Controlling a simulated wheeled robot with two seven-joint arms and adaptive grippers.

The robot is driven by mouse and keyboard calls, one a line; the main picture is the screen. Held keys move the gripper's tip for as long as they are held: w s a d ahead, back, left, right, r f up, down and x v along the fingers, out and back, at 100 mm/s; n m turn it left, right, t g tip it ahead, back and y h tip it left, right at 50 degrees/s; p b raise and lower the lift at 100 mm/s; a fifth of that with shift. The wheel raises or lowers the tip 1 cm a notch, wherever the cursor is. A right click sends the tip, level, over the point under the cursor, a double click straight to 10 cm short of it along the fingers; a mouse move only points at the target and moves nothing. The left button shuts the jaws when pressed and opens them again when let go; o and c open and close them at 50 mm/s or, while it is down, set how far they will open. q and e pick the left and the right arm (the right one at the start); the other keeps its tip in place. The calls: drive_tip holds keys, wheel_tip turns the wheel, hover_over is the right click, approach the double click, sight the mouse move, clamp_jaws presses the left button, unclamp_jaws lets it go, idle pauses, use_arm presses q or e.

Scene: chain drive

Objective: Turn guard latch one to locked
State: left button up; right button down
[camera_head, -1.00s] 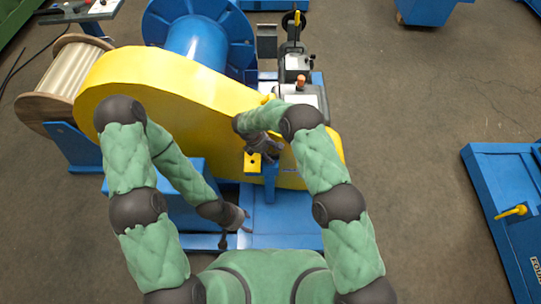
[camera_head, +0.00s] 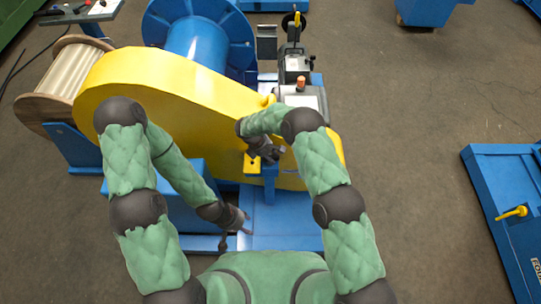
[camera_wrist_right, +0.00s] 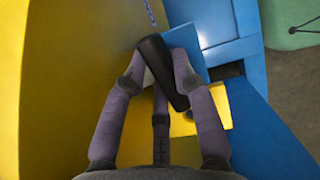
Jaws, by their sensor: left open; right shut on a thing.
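The yellow chain guard (camera_head: 150,85) stands upright in front of me. A guard latch with a black handle (camera_wrist_right: 163,62) sits against the guard beside a small yellow block (camera_head: 252,163); the block also shows in the right wrist view (camera_wrist_right: 212,118). My right gripper (camera_head: 268,155) is shut on the black handle, its fingers on both sides of it in the right wrist view (camera_wrist_right: 162,88). The handle lies tilted there, and its pivot is hidden. I cannot tell whether it is the locked position. My left gripper (camera_head: 238,230) is open and empty, low above the blue base.
The blue base frame (camera_head: 285,235) lies below the guard, with a blue post (camera_head: 269,185) under the yellow block. A blue drum (camera_head: 195,40) and a wooden spool (camera_head: 65,80) stand behind and left.

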drive_tip(key=shift+n, duration=0.3)
drive_tip(key=n, duration=0.2)
drive_tip(key=n+t+b, duration=0.1)
drive_tip(key=shift+a+n+t+y, duration=0.1)
drive_tip(key=shift+n+t+y, duration=0.2)
drive_tip(key=shift+n, duration=0.1)
drive_tip(key=n+t+y+b, duration=0.1)
drive_tip(key=n, duration=0.3)
drive_tip(key=shift+s+n, duration=0.1)
drive_tip(key=shift+n, duration=0.2)
drive_tip(key=n+t+y+b, duration=0.1)
drive_tip(key=n, duration=0.2)
drive_tip(key=shift+a+n, duration=0.1)
drive_tip(key=shift+n, duration=0.2)
drive_tip(key=shift+s+n+y, duration=0.15)
drive_tip(key=shift+n+y, duration=0.75)
drive_tip(key=shift+n, duration=0.9)
drive_tip(key=c, duration=1)
unclamp_jaws()
